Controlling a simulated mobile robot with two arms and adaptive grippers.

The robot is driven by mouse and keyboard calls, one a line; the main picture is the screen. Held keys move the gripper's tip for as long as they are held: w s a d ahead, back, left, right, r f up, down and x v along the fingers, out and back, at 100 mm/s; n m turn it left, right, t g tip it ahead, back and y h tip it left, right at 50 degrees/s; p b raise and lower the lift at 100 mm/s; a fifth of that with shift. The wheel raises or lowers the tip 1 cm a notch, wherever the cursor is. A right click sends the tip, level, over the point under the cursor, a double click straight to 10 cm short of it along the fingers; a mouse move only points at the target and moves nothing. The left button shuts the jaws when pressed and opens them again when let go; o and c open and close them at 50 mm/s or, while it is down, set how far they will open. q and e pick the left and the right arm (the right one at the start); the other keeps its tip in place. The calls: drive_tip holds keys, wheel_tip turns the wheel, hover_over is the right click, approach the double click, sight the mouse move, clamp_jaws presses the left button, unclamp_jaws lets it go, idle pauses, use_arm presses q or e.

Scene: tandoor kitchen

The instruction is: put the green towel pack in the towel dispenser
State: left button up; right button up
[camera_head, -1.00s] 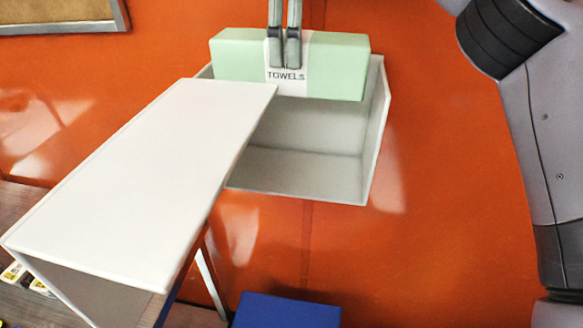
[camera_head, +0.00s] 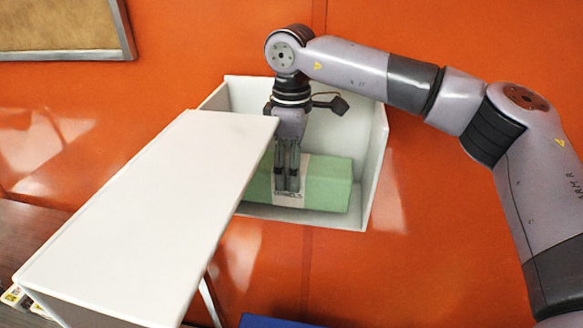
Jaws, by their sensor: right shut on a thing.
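The green towel pack (camera_head: 328,184) with a white label band lies level inside the white towel dispenser (camera_head: 372,182), low down near its floor. The dispenser is an open box on the orange wall. Its white door (camera_head: 150,205) swings out toward the lower left and hides the pack's left end. My right gripper (camera_head: 287,186) points down into the dispenser, its fingers shut on the pack at the label band. Whether the pack touches the floor of the box is hard to tell. My left gripper is not in view.
A framed board (camera_head: 65,28) hangs on the wall at the upper left. A blue object (camera_head: 275,321) shows at the bottom edge. A brown surface (camera_head: 28,235) with small items lies at the lower left. The wall right of the dispenser is clear.

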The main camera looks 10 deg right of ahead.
drive_tip(key=shift+f, duration=0.85)
drive_tip(key=o, duration=1.5)
drive_tip(key=shift+r, duration=0.3)
wheel_tip(320, 180, up, 6)
drive_tip(key=b, duration=0.2)
drive_tip(key=shift+r+b, duration=0.2)
drive_tip(key=shift+b, duration=0.15)
drive_tip(key=shift+r, duration=0.4)
